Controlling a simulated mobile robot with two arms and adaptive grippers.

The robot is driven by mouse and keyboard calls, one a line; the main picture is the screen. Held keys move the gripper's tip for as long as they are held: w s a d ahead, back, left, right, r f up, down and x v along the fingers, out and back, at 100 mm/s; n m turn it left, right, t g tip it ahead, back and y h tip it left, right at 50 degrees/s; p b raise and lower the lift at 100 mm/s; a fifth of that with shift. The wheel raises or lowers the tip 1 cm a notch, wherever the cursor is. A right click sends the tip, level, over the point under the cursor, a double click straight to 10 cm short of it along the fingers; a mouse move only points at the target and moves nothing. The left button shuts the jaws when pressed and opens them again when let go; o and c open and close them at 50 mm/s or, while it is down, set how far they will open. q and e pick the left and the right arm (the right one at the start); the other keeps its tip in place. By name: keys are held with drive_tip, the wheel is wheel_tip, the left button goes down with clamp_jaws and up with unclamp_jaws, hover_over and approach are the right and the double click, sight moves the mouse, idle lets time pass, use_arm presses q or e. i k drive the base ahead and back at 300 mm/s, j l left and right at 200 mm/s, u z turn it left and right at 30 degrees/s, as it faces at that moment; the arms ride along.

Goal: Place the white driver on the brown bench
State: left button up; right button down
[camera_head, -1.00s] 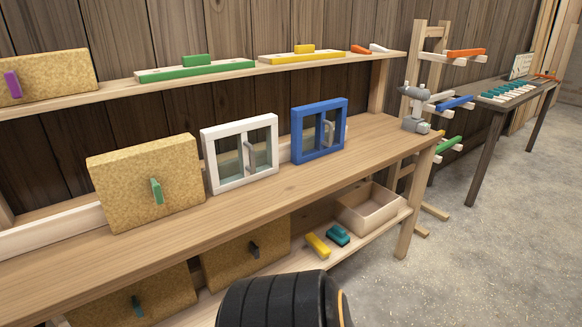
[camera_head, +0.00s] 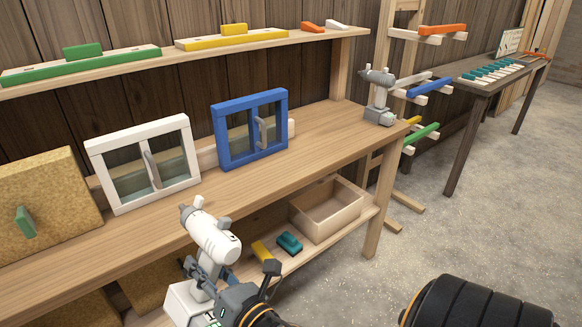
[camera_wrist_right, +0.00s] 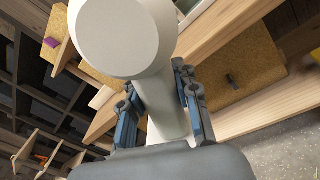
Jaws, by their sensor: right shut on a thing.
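My right gripper (camera_head: 208,268) is shut around the handle of the white driver (camera_head: 212,236), which has a grey nose and a white base. The driver is held upright in front of the workbench's front edge. In the right wrist view the driver (camera_wrist_right: 125,40) fills the middle, with blue-grey fingers on both sides of its handle. A light-brown wooden workbench (camera_head: 335,135) runs across the head view. A darker brown bench (camera_head: 476,84) stands at the far right, bearing a row of teal-and-white pieces. I cannot tell which is the named bench. My left gripper is out of view.
A grey driver (camera_head: 379,100) stands at the workbench's right end. White (camera_head: 115,145) and blue (camera_head: 219,130) framed windows and a cork panel (camera_head: 60,190) stand along it. A wooden rack (camera_head: 384,45) with coloured bars stands between the benches. Open floor (camera_head: 440,220) lies at right.

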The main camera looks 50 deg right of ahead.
sight(347, 129)
drive_tip(key=l+z, duration=0.15)
drive_tip(key=l, duration=0.5)
drive_tip(key=l+z, duration=0.1)
drive_tip(key=l, duration=0.5)
drive_tip(key=i+l+z, duration=0.15)
drive_tip(key=l, duration=0.5)
